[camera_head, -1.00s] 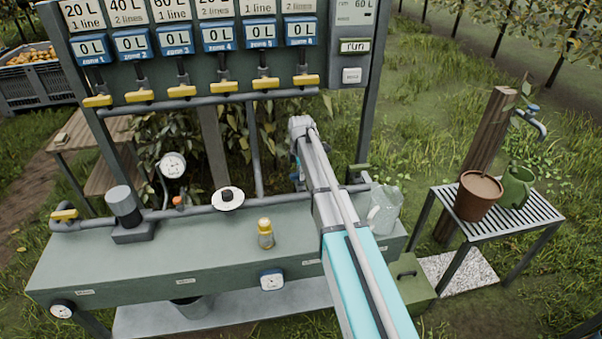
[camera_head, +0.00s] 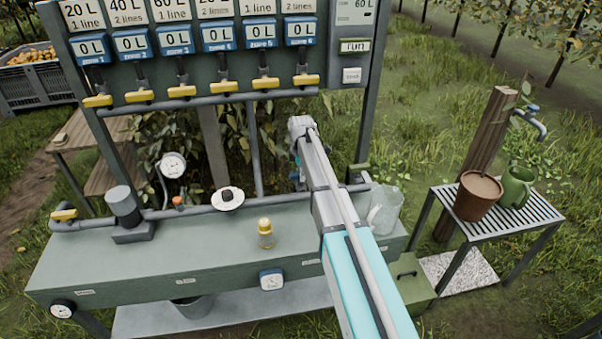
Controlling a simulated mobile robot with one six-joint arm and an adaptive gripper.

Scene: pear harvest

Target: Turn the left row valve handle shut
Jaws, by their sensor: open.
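A yellow valve handle (camera_head: 63,214) sits at the far left end of the low grey pipe, lying roughly level. A row of several more yellow handles (camera_head: 139,96) hangs under the zone meters on the panel, also lying about level. A green handle (camera_head: 358,169) shows at the right end of the low pipe. I cannot tell from the picture which of these is the left row valve. My arm reaches up from the lower right, its wrist in front of the pipe's right part. My gripper is hidden behind the arm, apart from the left handle.
A gauge (camera_head: 173,165) stands behind.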

